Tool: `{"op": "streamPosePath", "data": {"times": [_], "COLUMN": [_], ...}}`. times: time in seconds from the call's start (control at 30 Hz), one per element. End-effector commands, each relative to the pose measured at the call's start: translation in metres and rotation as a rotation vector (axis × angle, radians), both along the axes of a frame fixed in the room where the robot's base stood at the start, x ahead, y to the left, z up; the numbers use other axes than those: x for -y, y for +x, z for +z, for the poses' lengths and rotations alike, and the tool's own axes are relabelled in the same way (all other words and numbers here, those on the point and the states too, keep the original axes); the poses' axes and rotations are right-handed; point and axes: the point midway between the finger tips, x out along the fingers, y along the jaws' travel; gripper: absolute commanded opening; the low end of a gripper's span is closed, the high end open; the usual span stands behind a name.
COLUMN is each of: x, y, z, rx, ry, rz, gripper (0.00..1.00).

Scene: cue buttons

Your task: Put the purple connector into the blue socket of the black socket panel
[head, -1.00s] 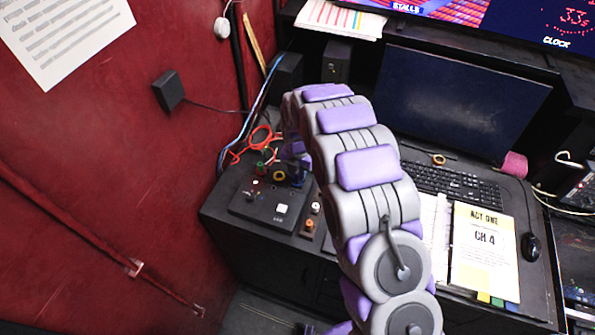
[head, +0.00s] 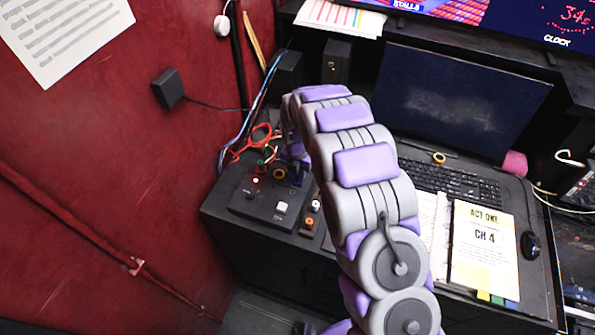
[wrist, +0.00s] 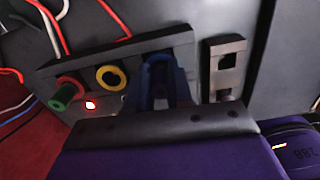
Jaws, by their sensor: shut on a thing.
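The black socket panel (head: 240,207) lies on the left of the desk. It also shows across the wrist view (wrist: 125,57). Green (wrist: 62,97), red (wrist: 70,82) and yellow (wrist: 112,77) round sockets sit in a row on it. The blue socket (wrist: 158,72) is at the right end of that row, directly ahead of my gripper (wrist: 160,98). My gripper's dark fingers are shut at the blue socket. The purple connector between them is not clearly visible, and I cannot tell how deep it sits. In the head view my arm largely hides the gripper.
A red light (wrist: 90,104) glows on the panel by the sockets. A small holder block (wrist: 227,66) stands just right of the panel. Loose red and white cables (head: 262,135) lie behind it. A keyboard (head: 455,185) and an open binder (head: 483,245) are to the right.

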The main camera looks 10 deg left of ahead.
Motion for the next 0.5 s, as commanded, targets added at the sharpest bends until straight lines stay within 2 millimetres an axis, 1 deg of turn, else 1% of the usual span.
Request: {"op": "streamPosePath", "data": {"times": [0.43,0.47,0.5], "x": [-0.0002,-0.0002,-0.0002], "y": [0.0000,0.0000,0.0000], "z": [-0.0020,-0.0020,-0.0020], "rx": [0.000,0.000,0.000], "ry": [0.000,0.000,0.000], "rz": [0.000,0.000,0.000], "gripper": [0.00,0.22,0.26]}}
